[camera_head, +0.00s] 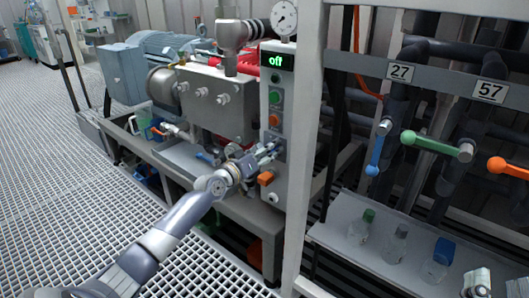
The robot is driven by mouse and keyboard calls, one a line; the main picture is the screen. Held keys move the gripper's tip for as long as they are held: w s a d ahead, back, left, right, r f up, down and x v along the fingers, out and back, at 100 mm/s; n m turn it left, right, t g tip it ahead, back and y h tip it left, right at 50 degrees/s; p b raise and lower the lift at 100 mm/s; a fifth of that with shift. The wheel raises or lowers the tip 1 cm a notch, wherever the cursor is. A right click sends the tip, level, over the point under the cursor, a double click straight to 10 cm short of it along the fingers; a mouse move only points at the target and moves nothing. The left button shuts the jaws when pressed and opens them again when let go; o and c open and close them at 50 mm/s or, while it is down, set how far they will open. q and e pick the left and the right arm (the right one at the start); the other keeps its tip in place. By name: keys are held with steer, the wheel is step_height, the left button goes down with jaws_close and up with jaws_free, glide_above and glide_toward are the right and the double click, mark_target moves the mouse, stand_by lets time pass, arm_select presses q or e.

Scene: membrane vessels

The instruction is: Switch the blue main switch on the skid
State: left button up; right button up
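The skid's control panel (295,95) is a tall grey post in the middle of the head view. Its display (277,61) reads "off" in green. Below it are round green buttons (275,97), and lower down an orange switch (267,178). The blue main switch does not show clearly; the area between the buttons and the orange switch is partly covered by my fingers.
A white upright frame post (303,150) stands just right of the panel. Valve levers, blue (375,157), green (431,143) and orange (507,168), stick out at the right. Bottles stand on a shelf (345,235) below them. The grating floor (60,180) at left is clear.

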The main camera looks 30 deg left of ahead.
arm_select(q)
steer(key=s, duration=1.2)
steer(key=shift+a, duration=0.45)
